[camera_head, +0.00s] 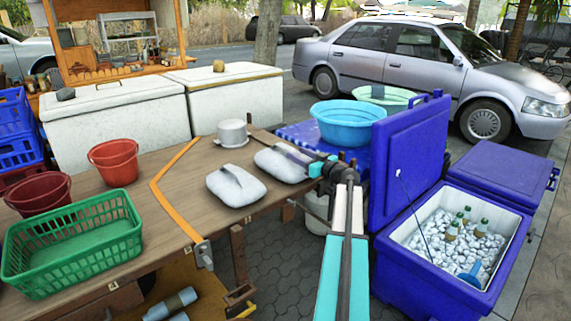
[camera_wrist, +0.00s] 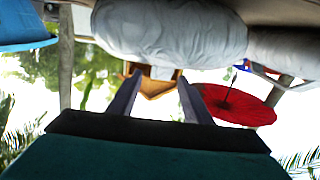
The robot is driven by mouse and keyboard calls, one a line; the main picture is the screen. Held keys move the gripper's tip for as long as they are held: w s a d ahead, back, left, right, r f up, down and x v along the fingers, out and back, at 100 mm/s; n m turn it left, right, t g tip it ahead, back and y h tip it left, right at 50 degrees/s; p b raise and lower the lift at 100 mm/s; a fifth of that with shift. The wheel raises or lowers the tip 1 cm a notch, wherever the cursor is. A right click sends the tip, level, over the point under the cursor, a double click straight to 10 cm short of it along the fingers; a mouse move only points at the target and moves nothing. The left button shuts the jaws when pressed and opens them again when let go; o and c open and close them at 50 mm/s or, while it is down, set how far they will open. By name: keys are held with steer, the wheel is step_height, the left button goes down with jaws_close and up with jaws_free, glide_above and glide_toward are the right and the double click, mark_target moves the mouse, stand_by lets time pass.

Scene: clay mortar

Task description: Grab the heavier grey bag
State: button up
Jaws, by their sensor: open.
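Two pale grey bags lie on the brown wooden table. The left bag (camera_head: 236,186) lies nearer the table's front edge, apart from my gripper. The right bag (camera_head: 281,165) lies farther back, with my gripper (camera_head: 285,149) at its upper right side, partly over it. In the wrist view, which looks upside down, a large grey bag (camera_wrist: 170,28) fills the top centre, just beyond my open fingers (camera_wrist: 159,78). Another grey shape (camera_wrist: 288,52) shows at its right. Which bag is heavier cannot be told by sight.
The table (camera_head: 150,242) also holds a metal pot (camera_head: 232,132), red buckets (camera_head: 114,160) and a green basket (camera_head: 75,245). An orange strip (camera_head: 163,203) lies left of the bags. A blue basin (camera_head: 347,124) and open blue cooler (camera_head: 407,160) stand right.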

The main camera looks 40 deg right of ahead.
mark_target(296, 152)
steer(key=shift+w+d, duration=0.1)
steer(key=shift+w, duration=1.55)
steer(key=shift+w, duration=0.15)
steer(key=shift+w+d+r+p, duration=0.1)
steer(key=shift+w+p, duration=0.1)
steer(key=shift+w, duration=1.05)
steer(key=shift+w+d+r+p, duration=0.1)
steer(key=shift+w+p, duration=0.1)
steer(key=shift+w, duration=1)
steer(key=shift+c, duration=0.2)
jaws_close()
